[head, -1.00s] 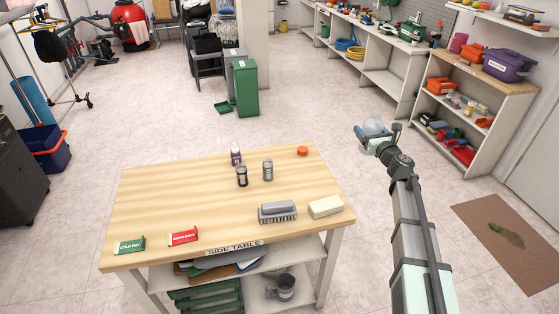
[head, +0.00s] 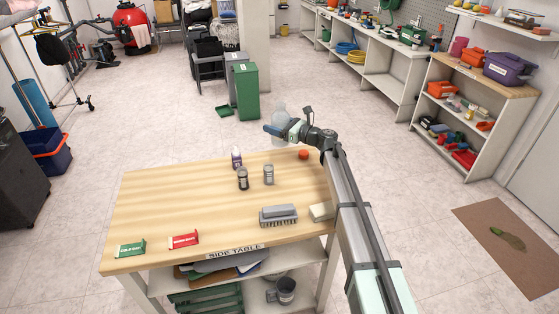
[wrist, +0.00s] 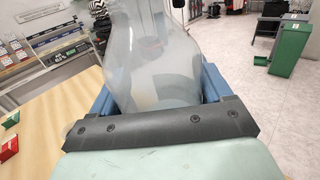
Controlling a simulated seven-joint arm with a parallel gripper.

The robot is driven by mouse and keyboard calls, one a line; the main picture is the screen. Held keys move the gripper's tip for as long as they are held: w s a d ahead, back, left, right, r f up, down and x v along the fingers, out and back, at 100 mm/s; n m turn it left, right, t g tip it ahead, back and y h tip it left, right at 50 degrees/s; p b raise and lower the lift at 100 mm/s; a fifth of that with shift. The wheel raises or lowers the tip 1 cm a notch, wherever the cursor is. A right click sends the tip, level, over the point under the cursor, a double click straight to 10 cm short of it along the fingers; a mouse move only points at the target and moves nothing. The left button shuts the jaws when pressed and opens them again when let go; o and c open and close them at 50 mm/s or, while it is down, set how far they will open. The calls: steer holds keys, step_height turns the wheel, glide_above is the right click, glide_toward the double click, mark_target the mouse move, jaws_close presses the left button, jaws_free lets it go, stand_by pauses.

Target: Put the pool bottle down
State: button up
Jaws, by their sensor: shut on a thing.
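The pool bottle (head: 279,116) is clear and see-through, held up by my gripper (head: 275,131) near the far right edge of the side table (head: 160,210). In the wrist view the bottle (wrist: 155,60) fills the space between the blue fingers of my gripper (wrist: 160,95), which is shut on it. The bottle looks roughly upright. Its lower part is hidden by the gripper, and I cannot tell its exact height over the table.
On the table stand a small white-and-purple bottle (head: 236,157), a dark jar (head: 242,178) and a grey can (head: 268,173). The left and middle tabletop is largely clear.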

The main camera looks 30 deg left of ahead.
steer(key=shift+f, duration=4.85)
steer(key=shift+f, duration=0.15)
steer(key=o, duration=1.1)
steer(key=d, duration=1)
steer(key=shift+s+d, duration=0.1)
steer(key=shift+d, duration=0.85)
